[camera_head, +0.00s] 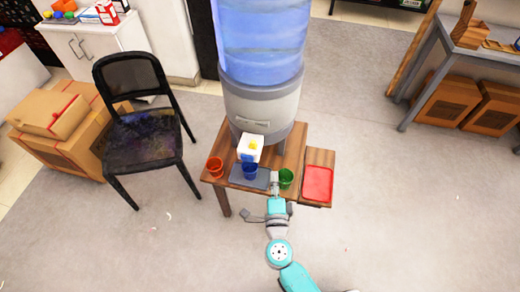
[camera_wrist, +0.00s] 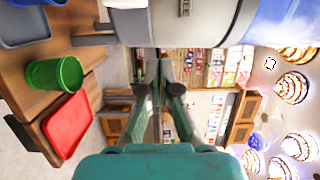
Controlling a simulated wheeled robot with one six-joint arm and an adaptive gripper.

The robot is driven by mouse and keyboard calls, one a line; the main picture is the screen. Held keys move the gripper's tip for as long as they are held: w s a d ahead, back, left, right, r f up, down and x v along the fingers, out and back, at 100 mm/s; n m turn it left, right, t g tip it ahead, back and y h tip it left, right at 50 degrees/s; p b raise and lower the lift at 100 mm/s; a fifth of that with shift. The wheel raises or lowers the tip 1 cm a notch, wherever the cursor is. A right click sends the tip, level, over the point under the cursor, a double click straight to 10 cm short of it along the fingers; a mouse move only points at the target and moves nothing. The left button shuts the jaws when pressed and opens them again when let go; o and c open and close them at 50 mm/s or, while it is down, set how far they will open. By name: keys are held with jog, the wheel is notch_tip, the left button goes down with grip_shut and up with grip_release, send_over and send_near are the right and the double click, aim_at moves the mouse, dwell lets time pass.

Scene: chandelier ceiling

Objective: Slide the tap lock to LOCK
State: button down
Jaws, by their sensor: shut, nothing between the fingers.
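The water dispenser (camera_head: 262,105) has a grey body and a large blue bottle, and stands on a wooden table. A white and blue tap block (camera_head: 249,149) with a yellow part on top sits at its front. The lock slider and its markings are too small to make out. My gripper (camera_head: 275,178) is at the table's front, below and right of the tap block and apart from it. In the wrist view my gripper (camera_wrist: 160,88) is shut and empty, with the dispenser's grey body (camera_wrist: 215,22) along the top edge. The tap block is not clear there.
A red cup (camera_head: 215,167), a blue cup (camera_head: 250,170) and a green cup (camera_head: 286,178) stand along the table's front, with a grey tray (camera_head: 238,178) under the blue one. A red tray (camera_head: 318,183) lies at the right. A black chair (camera_head: 140,135) stands left.

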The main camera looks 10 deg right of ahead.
aim_at(249, 152)
jog(key=shift+w+a, duration=0.15)
jog(key=shift+w, duration=0.15)
jog(key=w+a, duration=0.1)
jog(key=w, duration=1)
jog(key=shift+w+a, duration=0.15)
jog(key=shift+w, duration=0.1)
jog(key=shift+w+a, duration=0.45)
jog(key=shift+a, duration=0.35)
jog(key=shift+w+a, duration=0.4)
jog(key=shift+a, duration=0.4)
